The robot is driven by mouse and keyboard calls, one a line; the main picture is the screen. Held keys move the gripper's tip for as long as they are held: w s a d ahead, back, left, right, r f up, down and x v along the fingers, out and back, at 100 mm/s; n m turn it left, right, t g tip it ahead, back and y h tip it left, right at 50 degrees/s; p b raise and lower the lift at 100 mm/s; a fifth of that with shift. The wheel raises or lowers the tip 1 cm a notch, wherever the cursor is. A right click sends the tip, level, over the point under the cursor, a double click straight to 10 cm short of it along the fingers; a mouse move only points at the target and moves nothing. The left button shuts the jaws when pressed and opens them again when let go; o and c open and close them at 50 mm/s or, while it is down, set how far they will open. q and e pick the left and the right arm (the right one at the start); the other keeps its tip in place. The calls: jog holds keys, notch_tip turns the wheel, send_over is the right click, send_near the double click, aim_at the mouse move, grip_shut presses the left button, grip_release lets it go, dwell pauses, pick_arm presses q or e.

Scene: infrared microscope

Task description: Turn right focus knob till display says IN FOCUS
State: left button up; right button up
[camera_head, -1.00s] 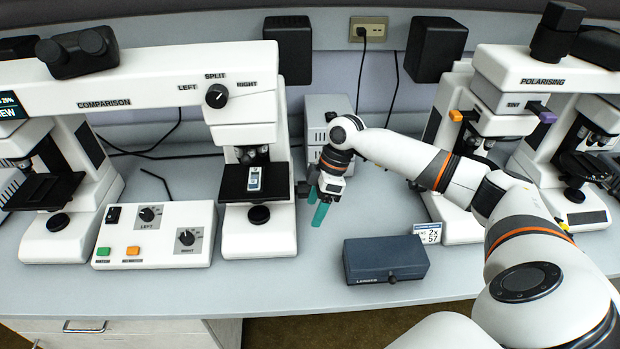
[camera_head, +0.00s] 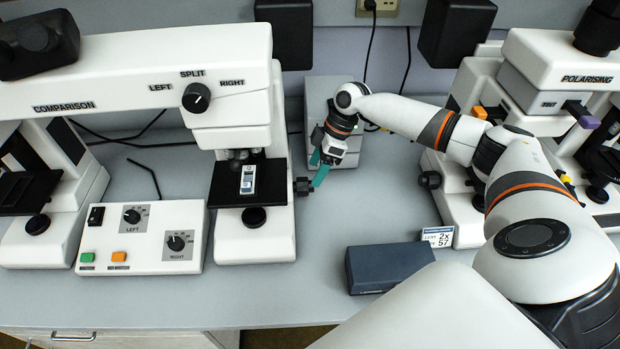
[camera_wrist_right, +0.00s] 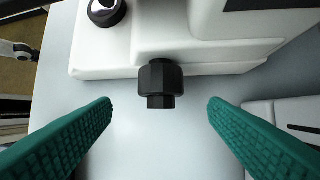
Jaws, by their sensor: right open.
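The right focus knob (camera_head: 303,187) is a black knob on the right side of the comparison microscope's right-hand base (camera_head: 255,240). In the right wrist view the black stepped knob (camera_wrist_right: 160,82) sits centred ahead, between the two green fingers but apart from both. My right gripper (camera_head: 317,169) is open and empty, close to the knob on its right side; its fingertips also show in the wrist view (camera_wrist_right: 160,104). The microscope's display is not in view now. My left gripper is not in view.
A control box (camera_head: 145,248) with LEFT and RIGHT dials stands left of the base. A dark blue case (camera_head: 388,266) and a small lens sign (camera_head: 438,237) lie to the right. A grey box (camera_head: 318,98) stands behind my gripper. The table in front of the knob is clear.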

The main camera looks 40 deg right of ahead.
aim_at(310, 181)
jog(key=x, duration=0.4)
jog(key=shift+f, duration=0.1)
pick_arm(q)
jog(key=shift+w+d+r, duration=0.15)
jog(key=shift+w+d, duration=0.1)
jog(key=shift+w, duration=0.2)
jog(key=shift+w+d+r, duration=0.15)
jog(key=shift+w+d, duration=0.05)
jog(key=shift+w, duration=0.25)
pick_arm(e)
jog(key=shift+w+a+f, duration=0.1)
jog(key=shift+a+f, duration=0.05)
jog(key=shift+f, duration=0.35)
